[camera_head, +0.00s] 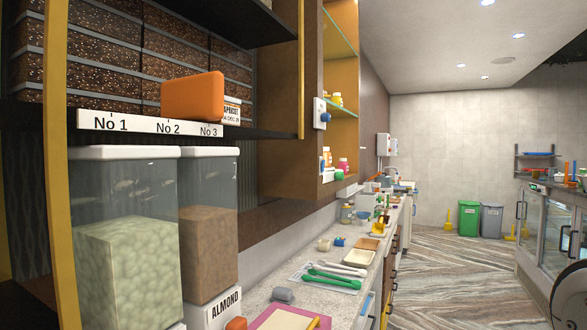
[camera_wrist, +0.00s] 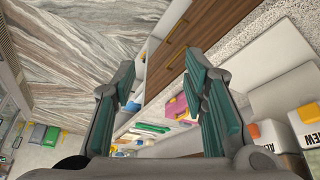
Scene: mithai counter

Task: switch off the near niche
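A wooden niche (camera_head: 340,62) with a warm yellow interior and glass shelves is on the left wall in the head view. Small jars stand on its shelves. A small white plate with a blue knob (camera_head: 321,113) is on the niche's near side panel. I cannot tell its switch position. My gripper (camera_wrist: 165,82) is in the wrist view, its two teal-padded fingers wide apart with nothing between them. It is not seen in the head view, and the niche and knob are not recognisable in the wrist view.
Below the niche, a counter (camera_head: 262,300) carries tongs, trays and small cups. The striped floor (camera_head: 450,280) is open in the middle; a glass display case (camera_head: 555,235) stands right.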

